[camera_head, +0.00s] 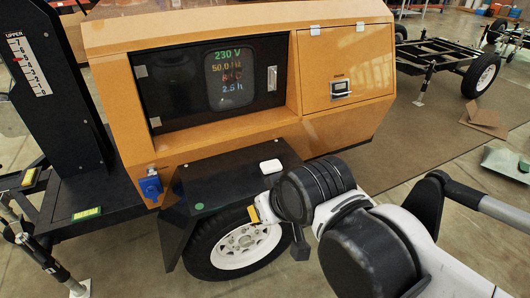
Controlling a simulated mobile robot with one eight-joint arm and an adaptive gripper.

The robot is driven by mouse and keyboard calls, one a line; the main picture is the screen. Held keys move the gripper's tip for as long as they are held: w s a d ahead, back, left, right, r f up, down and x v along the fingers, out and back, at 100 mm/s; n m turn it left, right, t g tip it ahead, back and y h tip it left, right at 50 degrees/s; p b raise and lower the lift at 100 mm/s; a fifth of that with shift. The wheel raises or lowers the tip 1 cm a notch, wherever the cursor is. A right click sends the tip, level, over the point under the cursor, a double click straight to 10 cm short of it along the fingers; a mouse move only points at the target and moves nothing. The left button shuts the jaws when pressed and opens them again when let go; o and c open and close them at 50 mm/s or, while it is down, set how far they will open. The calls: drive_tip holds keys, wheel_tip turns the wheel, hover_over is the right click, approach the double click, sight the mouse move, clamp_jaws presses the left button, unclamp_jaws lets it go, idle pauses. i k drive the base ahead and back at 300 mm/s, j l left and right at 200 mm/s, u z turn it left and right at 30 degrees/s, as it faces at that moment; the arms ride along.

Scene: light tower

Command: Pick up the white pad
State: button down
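The white pad (271,166) is a small, flat, rounded block. It lies on the black fender (225,184) over the wheel, near the fender's right end. My gripper (266,209) is at the end of my arm, just below the pad in the picture and apart from it. My arm's dark round joints hide most of the gripper, so its fingers do not show clearly. Nothing is seen held in it. The pad's top is in full view.
An orange generator cabinet (215,141) with a lit display panel (232,77) rises behind the fender. A blue socket (151,187) is on its lower left. A wheel (240,247) is below the fender. A black mast (62,110) stands left. Open floor (420,125) lies right.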

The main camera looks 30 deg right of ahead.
sight(269, 167)
drive_tip(key=i+j+z, duration=0.35)
drive_tip(key=i+j, duration=0.15)
drive_tip(key=i+j+z, duration=0.15)
drive_tip(key=j, duration=0.3)
drive_tip(key=i+j+z, duration=0.15)
drive_tip(key=i+j, duration=0.15)
drive_tip(key=i+j+z, duration=0.15)
drive_tip(key=j, duration=0.3)
drive_tip(key=i, duration=0.05)
